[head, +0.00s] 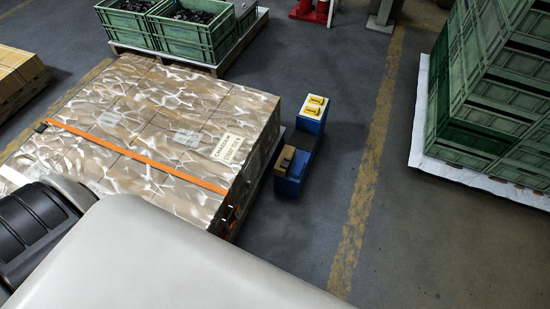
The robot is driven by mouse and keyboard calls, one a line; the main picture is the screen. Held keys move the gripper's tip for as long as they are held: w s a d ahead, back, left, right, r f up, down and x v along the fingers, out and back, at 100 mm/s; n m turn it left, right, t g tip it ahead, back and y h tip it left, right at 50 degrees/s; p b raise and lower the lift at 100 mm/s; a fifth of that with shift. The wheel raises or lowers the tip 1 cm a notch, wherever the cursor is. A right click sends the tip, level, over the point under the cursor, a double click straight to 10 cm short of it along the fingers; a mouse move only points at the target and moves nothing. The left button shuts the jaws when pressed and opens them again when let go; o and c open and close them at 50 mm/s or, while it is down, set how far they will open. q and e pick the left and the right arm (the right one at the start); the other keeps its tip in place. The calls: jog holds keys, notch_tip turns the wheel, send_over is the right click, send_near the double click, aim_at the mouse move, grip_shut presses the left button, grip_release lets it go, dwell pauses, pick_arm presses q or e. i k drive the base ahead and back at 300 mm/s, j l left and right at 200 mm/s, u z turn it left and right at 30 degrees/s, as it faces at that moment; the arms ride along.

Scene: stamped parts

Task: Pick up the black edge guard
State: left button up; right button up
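A small black piece (40,127), which looks like the black edge guard, sits at the left edge of the wrapped load, at the far end of the orange strap (140,157). It is too small to make out in detail. The strap runs across the top of the load (190,105) to its right edge, where some dark and orange parts show on the side face. Neither of my grippers is in view. Pale and black parts of my own body cover the lower left and hide the near part of the load.
A blue unit with yellow labels (313,112) stands on the floor right of the load. Green crates with dark parts (190,40) stand behind it. Stacked green crates (490,90) stand on a white-edged base at right. The floor around the yellow line (365,180) is clear.

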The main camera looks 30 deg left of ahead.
aim_at(285, 164)
jog(key=i+l+u, duration=0.1)
jog(key=u, duration=0.35)
jog(key=i+l+u, duration=0.15)
jog(key=u, duration=0.3)
jog(key=i+l+u, duration=0.15)
jog(key=u, duration=0.35)
